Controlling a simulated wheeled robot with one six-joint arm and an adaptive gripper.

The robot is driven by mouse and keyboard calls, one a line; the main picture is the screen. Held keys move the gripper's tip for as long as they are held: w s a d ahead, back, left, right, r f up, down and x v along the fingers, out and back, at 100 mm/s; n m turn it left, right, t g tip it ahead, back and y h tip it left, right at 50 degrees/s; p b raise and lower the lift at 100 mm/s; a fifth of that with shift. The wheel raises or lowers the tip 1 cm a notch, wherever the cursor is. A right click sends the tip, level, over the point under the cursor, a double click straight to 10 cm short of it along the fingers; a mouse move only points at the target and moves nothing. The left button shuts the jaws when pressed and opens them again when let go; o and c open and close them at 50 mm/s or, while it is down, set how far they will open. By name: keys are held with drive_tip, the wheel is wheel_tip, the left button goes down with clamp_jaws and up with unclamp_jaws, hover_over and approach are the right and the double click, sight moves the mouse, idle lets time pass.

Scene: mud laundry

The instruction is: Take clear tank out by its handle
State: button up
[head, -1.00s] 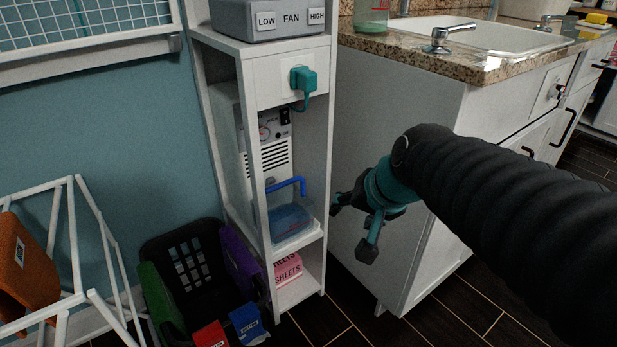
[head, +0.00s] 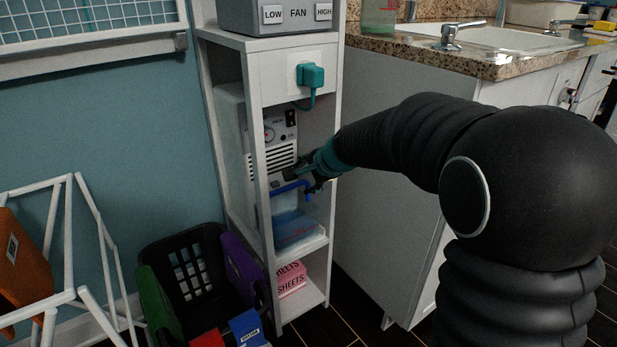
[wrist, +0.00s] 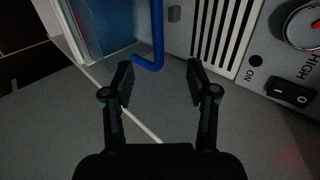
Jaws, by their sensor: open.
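The clear tank (head: 296,228) sits low in the white machine (head: 272,135) on the middle shelf of the narrow white unit. It looks bluish, and its blue handle (head: 290,187) arches above it. My gripper (head: 297,178) is at the shelf opening, beside the handle. In the wrist view my gripper (wrist: 160,82) is open. The end of the blue handle (wrist: 150,62) reaches to near the fingertips, closer to the left one. Part of the tank (wrist: 103,25) shows at the upper left. I cannot tell whether a finger touches the handle.
The shelf unit's front post (head: 264,190) stands close to the left of my gripper. A teal plug (head: 310,75) hangs above. A pink sheets box (head: 291,278) lies on the shelf below. A black basket (head: 187,265) stands on the floor at left, and a counter cabinet (head: 400,170) at right.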

sight(294, 184)
drive_tip(key=shift+b+x, duration=1.15)
drive_tip(key=shift+x, duration=3.15)
clamp_jaws()
drive_tip(key=shift+r, duration=0.2)
drive_tip(key=shift+r+p, duration=0.35)
drive_tip(key=shift+p, duration=0.1)
drive_tip(key=shift+r+p, duration=0.8)
drive_tip(key=shift+r, duration=0.15)
drive_tip(key=shift+d, duration=0.1)
